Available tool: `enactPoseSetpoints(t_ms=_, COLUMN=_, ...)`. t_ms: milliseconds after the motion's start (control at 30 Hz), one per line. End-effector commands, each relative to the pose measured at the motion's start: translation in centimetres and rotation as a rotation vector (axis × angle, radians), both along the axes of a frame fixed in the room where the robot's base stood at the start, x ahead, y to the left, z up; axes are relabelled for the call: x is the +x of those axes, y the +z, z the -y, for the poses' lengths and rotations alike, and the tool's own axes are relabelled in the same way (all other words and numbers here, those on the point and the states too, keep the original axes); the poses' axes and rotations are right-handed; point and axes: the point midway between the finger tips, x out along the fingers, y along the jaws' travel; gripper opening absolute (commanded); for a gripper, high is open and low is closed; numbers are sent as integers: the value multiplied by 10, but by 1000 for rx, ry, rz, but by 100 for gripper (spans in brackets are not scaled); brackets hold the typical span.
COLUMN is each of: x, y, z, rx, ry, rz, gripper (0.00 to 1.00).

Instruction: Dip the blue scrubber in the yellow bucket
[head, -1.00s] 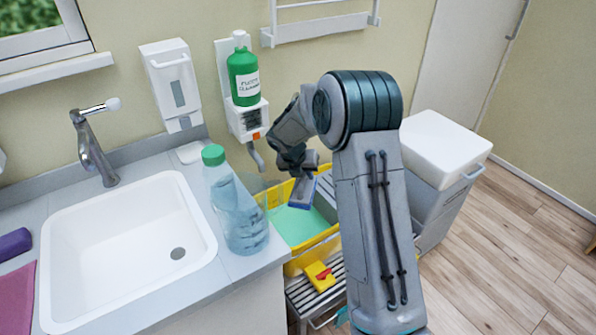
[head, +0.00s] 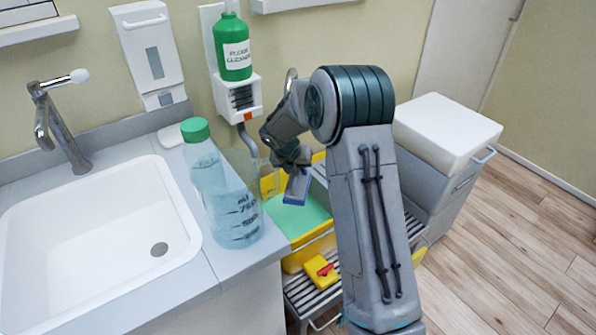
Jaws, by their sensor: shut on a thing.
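The blue scrubber (head: 297,188) is held in my gripper (head: 299,165), which is shut on it. The scrubber is tilted and hangs over the yellow bucket (head: 314,247). Green liquid (head: 293,217) shows inside the bucket. The scrubber's lower end overlaps the liquid in the picture; I cannot tell whether it touches. My arm hides the bucket's right part, and the clear bottle covers a little of its left side.
A clear bottle with a green cap (head: 225,195) stands on the counter's edge by the sink (head: 100,240). A green cleaner bottle (head: 232,50) sits in a wall dispenser. A yellow item (head: 320,270) lies on the slatted rack. A white-lidded bin (head: 447,130) stands right.

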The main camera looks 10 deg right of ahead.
Motion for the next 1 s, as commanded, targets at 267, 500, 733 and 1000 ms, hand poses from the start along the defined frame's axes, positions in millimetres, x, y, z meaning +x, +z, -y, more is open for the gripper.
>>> enactPoseSetpoints(t_ms=267, x=0, y=-36, z=0, rx=0, ry=-1, rz=1, gripper=0)
enactPoseSetpoints(t_ms=500, x=0, y=-62, z=0, rx=-1, ry=0, rz=-2, gripper=0)
enactPoseSetpoints(t_ms=733, x=0, y=-89, z=0, rx=-1, ry=-1, rz=-1, gripper=0)
enactPoseSetpoints(t_ms=1000, x=0, y=-122, z=0, rx=0, ry=1, rz=-1, gripper=0)
